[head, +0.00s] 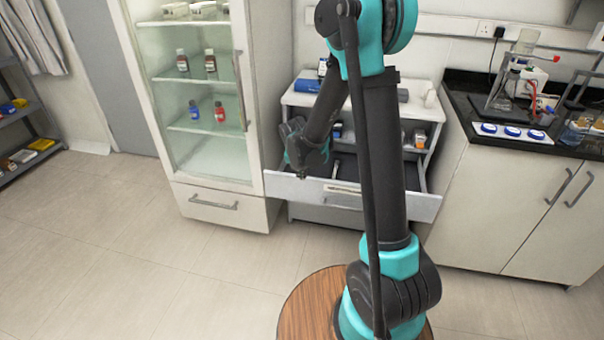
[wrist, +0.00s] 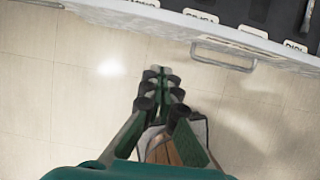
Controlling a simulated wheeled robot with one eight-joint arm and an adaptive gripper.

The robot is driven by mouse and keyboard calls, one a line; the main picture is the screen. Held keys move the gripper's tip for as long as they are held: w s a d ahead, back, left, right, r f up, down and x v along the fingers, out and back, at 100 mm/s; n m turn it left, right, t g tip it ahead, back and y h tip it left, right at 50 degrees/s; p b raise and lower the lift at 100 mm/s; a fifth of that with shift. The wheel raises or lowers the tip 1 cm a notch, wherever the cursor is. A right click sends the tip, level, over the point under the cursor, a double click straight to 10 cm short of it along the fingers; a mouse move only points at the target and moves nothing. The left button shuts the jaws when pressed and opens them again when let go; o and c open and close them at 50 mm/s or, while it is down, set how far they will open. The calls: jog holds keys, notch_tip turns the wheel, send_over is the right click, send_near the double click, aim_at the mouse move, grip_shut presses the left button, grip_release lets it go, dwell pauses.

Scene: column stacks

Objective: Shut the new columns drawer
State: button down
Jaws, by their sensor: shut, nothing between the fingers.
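The drawer (head: 405,205) stands pulled out from the white cabinet in the head view, its white front facing me. In the wrist view its front edge (wrist: 180,18) crosses the top, with a handle (wrist: 222,55) below and small printed labels along the rim. Dark compartments show behind the rim. My gripper (head: 302,174) is at the left part of the drawer front in the head view, pointing down. In the wrist view my gripper (wrist: 160,75) is shut and empty, over the floor on the outer side of the front. Whether it touches the drawer, I cannot tell.
A glass-door cabinet (head: 205,110) stands close left of the drawer. A counter with a dark top (head: 460,90) and glassware stands to the right. Bottles and boxes sit on the white cabinet's shelves. The tiled floor (head: 150,270) in front is clear.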

send_near(307, 185)
notch_tip(307, 185, down, 3)
jog(key=s, duration=0.3)
jog(key=shift+w+d+f, duration=0.1)
jog(key=shift+w+f, duration=0.05)
jog(key=shift+w, duration=0.9)
jog(key=shift+w+d+f, duration=0.15)
jog(key=shift+w+f, duration=0.05)
jog(key=shift+w, duration=0.9)
jog(key=shift+w, duration=0.1)
